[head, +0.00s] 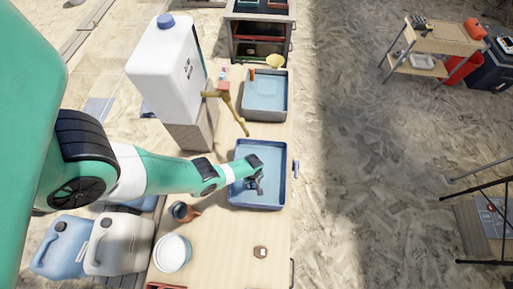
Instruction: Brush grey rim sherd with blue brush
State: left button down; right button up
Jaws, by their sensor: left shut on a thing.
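My left gripper (258,187) is over the blue-rimmed basin (270,203) in the middle of the table, pointing down into it. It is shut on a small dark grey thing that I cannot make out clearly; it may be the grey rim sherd. A small blue item (296,168), possibly the blue brush, is at the table's right edge, beside the basin and apart from the gripper. My right gripper is not in view.
A terracotta jug (184,211), a white bucket (173,254) and a small brown piece (260,252) are nearer. The front right tabletop is mostly clear.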

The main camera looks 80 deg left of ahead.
pick_arm(q)
jog(key=shift+w+d+f+b, duration=0.1)
jog(key=shift+w+d+b, duration=0.25)
jog(key=shift+w, duration=0.15)
jog(key=shift+w+d+b, duration=0.4)
jog(key=shift+w+d, duration=0.65)
jog(key=shift+w, duration=0.1)
jog(key=shift+s+a, duration=0.35)
jog(key=shift+s, duration=0.05)
jog(key=shift+s+a+p, duration=0.55)
jog(key=shift+s+a, duration=0.5)
jog(key=shift+s, duration=0.2)
jog(key=shift+f, duration=0.1)
